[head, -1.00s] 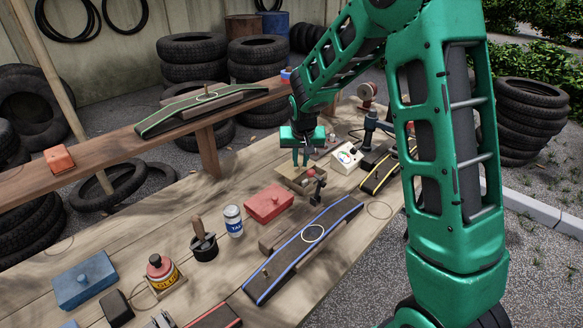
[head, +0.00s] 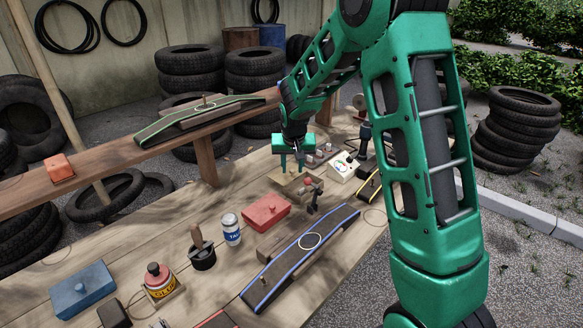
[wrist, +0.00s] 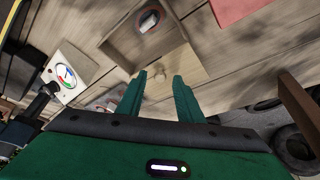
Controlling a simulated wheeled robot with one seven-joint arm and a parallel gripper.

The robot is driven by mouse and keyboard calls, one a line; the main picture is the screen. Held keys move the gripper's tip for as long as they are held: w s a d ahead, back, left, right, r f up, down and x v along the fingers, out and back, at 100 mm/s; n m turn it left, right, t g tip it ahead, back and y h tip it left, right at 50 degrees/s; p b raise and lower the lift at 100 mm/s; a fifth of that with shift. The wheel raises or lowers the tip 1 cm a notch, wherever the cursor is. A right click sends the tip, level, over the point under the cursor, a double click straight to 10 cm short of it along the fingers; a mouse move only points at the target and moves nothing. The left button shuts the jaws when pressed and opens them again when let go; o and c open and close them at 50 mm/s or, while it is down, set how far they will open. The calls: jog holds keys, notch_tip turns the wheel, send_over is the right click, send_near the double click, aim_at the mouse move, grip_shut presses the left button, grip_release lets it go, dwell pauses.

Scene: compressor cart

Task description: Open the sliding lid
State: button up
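A wooden box (wrist: 118,42) shows in the wrist view, with a paler sliding lid (wrist: 192,66) at its lower right end. The box's inside is largely uncovered; a white and dark item on a red-rimmed round patch (wrist: 150,20) lies in it. A small pale knob (wrist: 160,75) on the lid sits between my fingertips. My gripper (wrist: 159,78) is open, with a finger on either side of the knob and gaps showing. In the head view my gripper (head: 291,172) points down over the box, whose lid is partly hidden by the fingers.
A white gauge box (head: 342,168) stands right of my gripper. A red box (head: 265,212), a blue-edged ramp (head: 300,253) and a small clamp-like stand (head: 312,192) are in front. A raised plank (head: 120,155) runs behind.

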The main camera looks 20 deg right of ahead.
jog(key=v, duration=1)
jog(key=shift+r, duration=0.35)
jog(key=shift+s, duration=0.1)
jog(key=s+d+r+g, duration=0.1)
jog(key=s+d+r, duration=0.1)
jog(key=s+d, duration=0.65)
jog(key=s+f+m+g+y, duration=0.1)
jog(key=s+m+g, duration=0.1)
jog(key=s, duration=3.1)
jog(key=shift+s+d+g+y, duration=0.3)
jog(key=shift+d+g+y, duration=0.1)
jog(key=shift+d+g, duration=0.15)
